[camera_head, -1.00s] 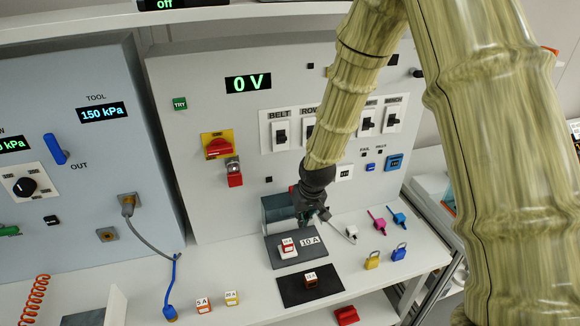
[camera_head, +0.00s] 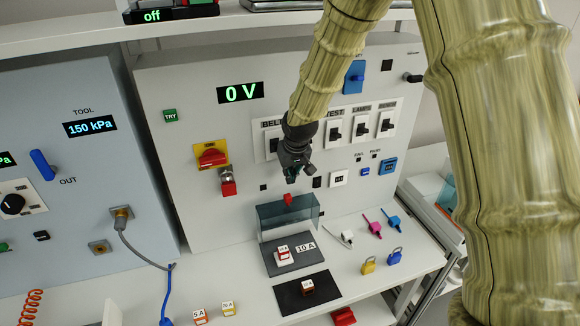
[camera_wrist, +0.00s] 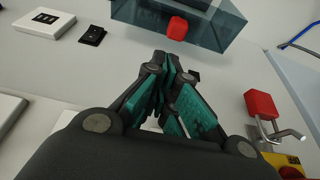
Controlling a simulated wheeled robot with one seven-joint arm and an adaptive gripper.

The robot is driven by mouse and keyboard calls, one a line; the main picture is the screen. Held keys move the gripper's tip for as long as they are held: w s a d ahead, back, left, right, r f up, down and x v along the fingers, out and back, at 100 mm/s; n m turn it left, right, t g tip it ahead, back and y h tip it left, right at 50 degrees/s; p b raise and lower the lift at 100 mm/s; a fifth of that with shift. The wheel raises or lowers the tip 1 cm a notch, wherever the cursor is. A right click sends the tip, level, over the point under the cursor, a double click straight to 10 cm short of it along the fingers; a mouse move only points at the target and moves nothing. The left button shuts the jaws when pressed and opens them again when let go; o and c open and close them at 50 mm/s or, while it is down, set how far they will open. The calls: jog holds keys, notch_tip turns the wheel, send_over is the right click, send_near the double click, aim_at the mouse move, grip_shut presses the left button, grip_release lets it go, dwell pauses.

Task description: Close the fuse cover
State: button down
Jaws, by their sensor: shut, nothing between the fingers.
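The fuse cover (camera_head: 272,222) is a see-through dark teal box on the lower part of the white panel, with a red knob (camera_head: 288,199) at its upper front. It stands raised behind the fuse bay marked 10 A (camera_head: 284,262), where a red and white fuse (camera_head: 283,251) sits uncovered. My gripper (camera_head: 292,178) is shut and empty, above the cover and apart from the knob. In the wrist view the closed fingers (camera_wrist: 172,62) point toward the cover (camera_wrist: 205,14) and its red knob (camera_wrist: 177,28).
A dark mat with another fuse (camera_head: 307,287) lies in front of the bay. Yellow and blue padlocks (camera_head: 394,257) and coloured tags (camera_head: 373,228) are at the right. A yellow and red rotary switch (camera_head: 211,156) with a red padlock (camera_head: 228,187) is left of my gripper.

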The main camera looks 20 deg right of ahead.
jog(key=shift+p+x, duration=0.95)
jog(key=shift+x, duration=1.8)
jog(key=shift+s+f, duration=0.1)
